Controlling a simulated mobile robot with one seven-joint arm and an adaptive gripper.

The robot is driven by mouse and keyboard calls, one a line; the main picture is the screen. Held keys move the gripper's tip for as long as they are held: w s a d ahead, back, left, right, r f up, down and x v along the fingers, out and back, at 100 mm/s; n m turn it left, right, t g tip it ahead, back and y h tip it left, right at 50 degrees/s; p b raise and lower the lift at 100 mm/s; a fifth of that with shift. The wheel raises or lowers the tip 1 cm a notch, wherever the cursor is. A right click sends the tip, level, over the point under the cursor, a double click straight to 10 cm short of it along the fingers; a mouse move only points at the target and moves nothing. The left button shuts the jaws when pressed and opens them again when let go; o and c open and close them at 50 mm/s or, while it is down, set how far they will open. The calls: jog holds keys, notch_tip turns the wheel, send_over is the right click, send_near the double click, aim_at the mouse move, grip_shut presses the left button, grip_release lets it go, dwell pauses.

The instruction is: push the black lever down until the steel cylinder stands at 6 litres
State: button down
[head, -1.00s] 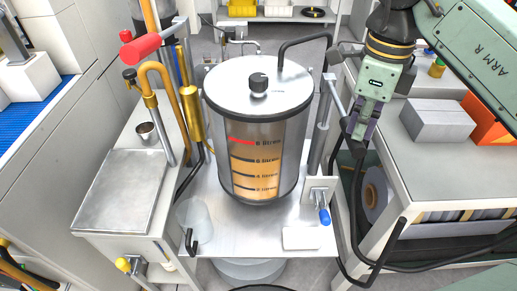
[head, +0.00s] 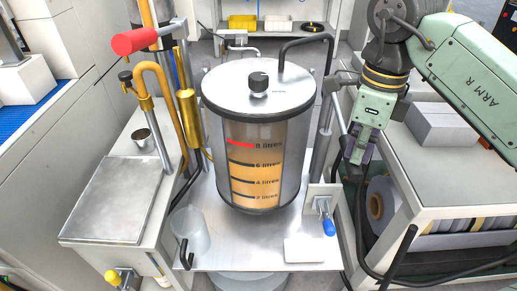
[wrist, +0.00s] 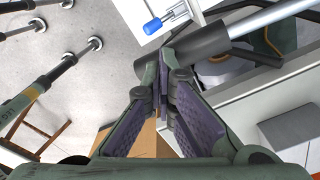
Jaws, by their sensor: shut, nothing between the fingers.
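The steel cylinder (head: 290,150) stands upright at the centre of the head view. Its front window is marked 8, 6, 4 and 2 litres, with a red line at 8. Orange shows in the window, brighter from about the 6 mark down; the exact level is hard to read. The black lever grip (wrist: 208,45) on a steel rod shows in the wrist view. In the head view the lever's rod (head: 338,106) runs down right of the cylinder. My gripper (head: 350,168) is shut and empty. In the wrist view its fingertips (wrist: 168,62) overlap the grip and seem to touch it.
A blue-handled tap (head: 328,227) sits below my gripper, right of the cylinder. A red handle (head: 136,42) and yellow pipes stand at left. A clear beaker (head: 190,230) is on the steel bench. A bench with a grey block (head: 442,128) is at right.

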notch_tip(320, 180, up, 12)
jog(key=p, duration=0.7)
jog(key=shift+f+p, duration=0.25)
jog(key=shift+p, duration=0.15)
notch_tip(320, 180, down, 13)
jog(key=b, duration=0.9)
jog(key=shift+r+b, duration=0.1)
jog(key=shift+b, duration=0.3)
notch_tip(320, 180, up, 13)
jog(key=p, duration=0.9)
jog(key=shift+p, duration=0.3)
jog(key=shift+s, duration=0.1)
